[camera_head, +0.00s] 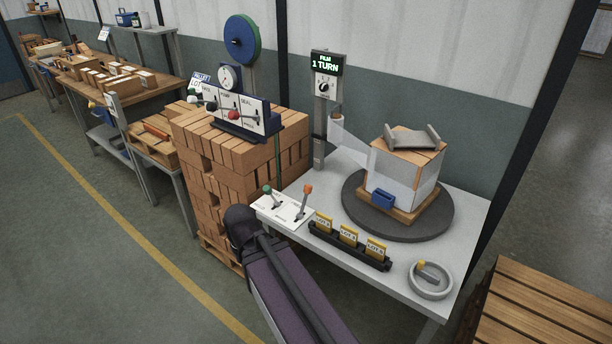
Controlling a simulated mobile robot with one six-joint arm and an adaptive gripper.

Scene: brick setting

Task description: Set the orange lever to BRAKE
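The orange lever (307,189) stands on a white plate (284,211) at the left front corner of the grey table. Its shaft leans slightly to the right in the picture. A lever with a green knob (267,190) stands on the same plate to its left. The markings on the plate are too small to read, so I cannot tell which setting the orange lever is at. My arm rises from the bottom edge, and its dark joint is left of and nearer than the plate. I cannot make out any gripper fingers.
The grey table (408,269) holds a dark turntable (436,224) with a film-wrapped brick stack (404,178), a black rack (349,247) of yellow lot cards and a grey ring (431,287). A brick stack (205,185) with a lever panel (238,116) stands left. A display post (319,110) reads "FILM 1 TURN".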

